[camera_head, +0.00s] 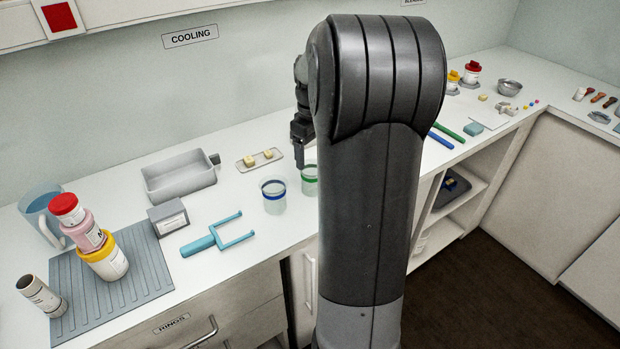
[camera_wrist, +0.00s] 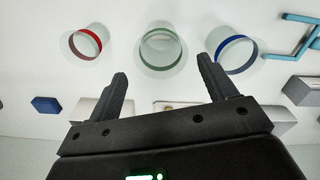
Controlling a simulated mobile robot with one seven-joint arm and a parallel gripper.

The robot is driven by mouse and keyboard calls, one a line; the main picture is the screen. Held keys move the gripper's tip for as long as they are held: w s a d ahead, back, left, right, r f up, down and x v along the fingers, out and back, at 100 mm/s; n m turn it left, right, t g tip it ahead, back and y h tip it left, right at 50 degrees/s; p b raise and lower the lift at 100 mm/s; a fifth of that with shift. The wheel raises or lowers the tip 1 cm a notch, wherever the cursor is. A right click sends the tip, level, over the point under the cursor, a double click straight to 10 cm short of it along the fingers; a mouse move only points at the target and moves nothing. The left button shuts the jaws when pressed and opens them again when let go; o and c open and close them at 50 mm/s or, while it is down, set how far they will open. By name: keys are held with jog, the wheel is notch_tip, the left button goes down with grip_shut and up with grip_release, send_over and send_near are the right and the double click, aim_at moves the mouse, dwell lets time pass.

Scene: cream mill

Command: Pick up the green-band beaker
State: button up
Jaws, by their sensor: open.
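The green-band beaker (camera_head: 309,180) is a clear beaker standing on the white counter, partly hidden behind my arm in the head view. In the wrist view the green-band beaker (camera_wrist: 161,49) is at the top middle, beyond and between my fingertips. My gripper (camera_wrist: 164,78) is open and empty, with the beaker apart from both fingers. In the head view my gripper (camera_head: 301,158) hangs just above and behind the green-band beaker. A blue-band beaker (camera_head: 274,196) stands to its left in the head view and to its right in the wrist view (camera_wrist: 235,53).
A red-band beaker (camera_wrist: 85,42) stands on the beaker's other side, hidden in the head view. A teal fork-shaped tool (camera_head: 212,236), a grey box (camera_head: 168,218), a grey tray (camera_head: 180,183) and a small plate with yellow pieces (camera_head: 246,166) lie nearby. Stacked jars (camera_head: 88,236) stand far left.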

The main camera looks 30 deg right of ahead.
aim_at(312, 178)
notch_tip(312, 178, down, 9)
jog(key=shift+f, duration=0.2)
dwell(0.3)
jog(key=c, duration=0.6)
